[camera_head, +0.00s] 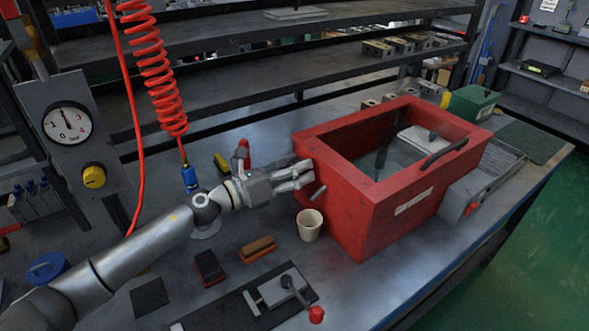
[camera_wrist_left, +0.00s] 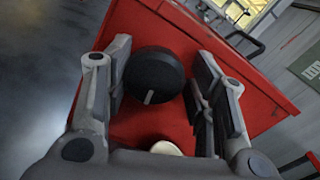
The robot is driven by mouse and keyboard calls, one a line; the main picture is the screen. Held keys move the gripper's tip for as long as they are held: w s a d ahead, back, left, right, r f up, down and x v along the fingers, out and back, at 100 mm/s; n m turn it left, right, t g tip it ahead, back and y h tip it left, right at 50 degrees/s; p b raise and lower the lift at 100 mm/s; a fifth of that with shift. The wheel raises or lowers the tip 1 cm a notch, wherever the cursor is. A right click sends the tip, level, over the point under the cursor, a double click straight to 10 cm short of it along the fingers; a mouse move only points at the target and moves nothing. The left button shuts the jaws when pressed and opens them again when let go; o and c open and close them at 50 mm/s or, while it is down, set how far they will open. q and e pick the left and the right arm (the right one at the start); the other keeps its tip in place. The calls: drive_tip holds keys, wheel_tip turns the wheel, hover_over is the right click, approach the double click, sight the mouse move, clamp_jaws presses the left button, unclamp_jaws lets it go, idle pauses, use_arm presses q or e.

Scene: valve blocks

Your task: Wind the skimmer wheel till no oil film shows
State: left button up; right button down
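The red tank (camera_head: 375,200) stands on the metal bench. A round black wheel (camera_wrist_left: 154,75) with a pale mark sits on its wall in the left wrist view. My left gripper (camera_head: 305,180) is at the tank's left side. In the left wrist view its fingers (camera_wrist_left: 160,82) are spread on either side of the wheel; I cannot tell whether they touch it. In the head view the gripper hides the wheel. Greyish liquid (camera_head: 390,162) shows through the tank's open top; I cannot tell whether it bears an oil film. My right gripper is not in view.
A pale cup (camera_head: 310,224) stands below my left gripper, close to the tank. A crank with a red knob (camera_head: 316,314), brown brush-like block (camera_head: 258,248) and black block (camera_head: 209,268) lie in front. A coiled red hose (camera_head: 155,70) hangs behind my left arm.

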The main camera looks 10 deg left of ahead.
use_arm(q)
drive_tip(key=shift+w+a+f, duration=0.1)
drive_tip(key=shift+w+a, duration=0.1)
drive_tip(key=shift+a, duration=0.05)
drive_tip(key=v, duration=1.2)
idle(0.5)
